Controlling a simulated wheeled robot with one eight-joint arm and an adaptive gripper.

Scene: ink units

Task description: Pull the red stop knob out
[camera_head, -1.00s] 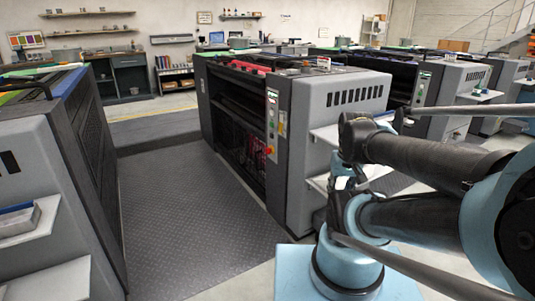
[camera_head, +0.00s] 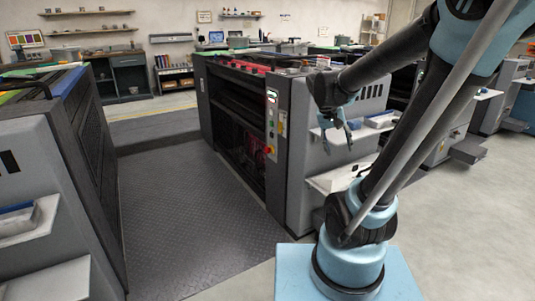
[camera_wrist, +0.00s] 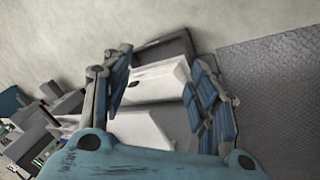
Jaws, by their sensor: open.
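The red stop knob (camera_head: 268,149) is a small red spot low on the narrow control strip at the corner of the middle grey machine (camera_head: 306,150). My gripper (camera_head: 338,146) hangs to the right of the knob in the head view, in front of the machine's light end panel, apart from the knob. Its fingers point down and are spread with nothing between them. In the wrist view my gripper (camera_wrist: 163,80) shows two blue padded fingers wide apart, with pale shelf-like surfaces beyond them. The knob is not seen in the wrist view.
Pale shelves (camera_head: 343,175) jut from the machine's end panel below my gripper. A dark tread-plate floor (camera_head: 190,220) fills the clear aisle between this machine and the left machine (camera_head: 40,180). More machines stand at the right behind my arm.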

